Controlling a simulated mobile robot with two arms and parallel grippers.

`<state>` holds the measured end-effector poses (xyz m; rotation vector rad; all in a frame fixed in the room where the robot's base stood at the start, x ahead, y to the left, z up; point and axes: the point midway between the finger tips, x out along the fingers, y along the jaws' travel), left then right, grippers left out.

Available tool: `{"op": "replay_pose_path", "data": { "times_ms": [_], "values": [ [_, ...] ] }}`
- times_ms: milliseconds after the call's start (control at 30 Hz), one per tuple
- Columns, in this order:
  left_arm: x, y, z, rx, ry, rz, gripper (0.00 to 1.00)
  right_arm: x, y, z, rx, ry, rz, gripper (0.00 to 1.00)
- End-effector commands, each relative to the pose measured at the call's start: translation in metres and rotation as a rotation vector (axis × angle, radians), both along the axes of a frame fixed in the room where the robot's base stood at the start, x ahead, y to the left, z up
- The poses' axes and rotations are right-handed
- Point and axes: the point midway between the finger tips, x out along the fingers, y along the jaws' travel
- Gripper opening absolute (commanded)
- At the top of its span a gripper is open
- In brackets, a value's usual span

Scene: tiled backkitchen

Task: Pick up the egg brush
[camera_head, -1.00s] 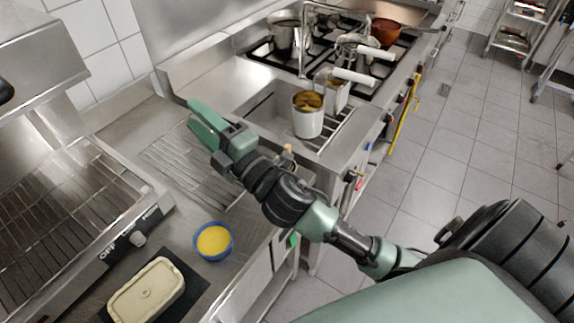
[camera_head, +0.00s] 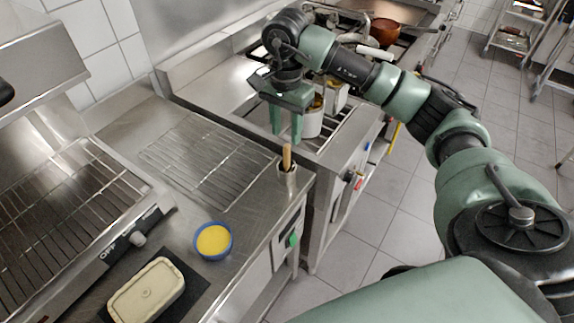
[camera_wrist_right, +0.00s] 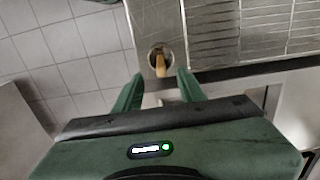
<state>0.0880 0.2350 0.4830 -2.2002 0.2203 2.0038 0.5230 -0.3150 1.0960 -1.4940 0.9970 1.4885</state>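The egg brush (camera_head: 287,157) stands in a small metal cup (camera_head: 287,178) at the counter's right edge, its wooden handle pointing up. In the right wrist view the brush handle (camera_wrist_right: 160,66) shows in the round cup (camera_wrist_right: 154,56), just beyond and between my fingertips. My right gripper (camera_head: 286,138) is open and empty, fingers pointing down, beside the top of the handle in the head view. In the wrist view the right gripper's fingers (camera_wrist_right: 160,76) are spread apart. The brush's lower end is hidden in the cup. My left gripper is not in view.
A wire rack (camera_head: 205,160) lies on the counter left of the cup. A blue bowl of yellow liquid (camera_head: 213,240) and a lidded cream dish (camera_head: 147,291) stand nearer. Behind my gripper are a white pot (camera_head: 313,121) and the stove.

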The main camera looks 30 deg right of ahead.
Motion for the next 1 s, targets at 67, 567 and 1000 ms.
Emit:
{"op": "replay_pose_path", "data": {
  "times_ms": [67,567,1000],
  "values": [
    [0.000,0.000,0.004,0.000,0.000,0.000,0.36,-0.001,-0.001,-0.007,-0.005,0.007,0.001,0.40],
    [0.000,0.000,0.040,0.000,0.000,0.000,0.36,0.002,-0.004,-0.069,0.001,0.006,0.001,0.40],
    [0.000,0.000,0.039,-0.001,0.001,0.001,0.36,0.002,-0.004,-0.075,0.001,0.003,0.001,0.00]
  ]
}}
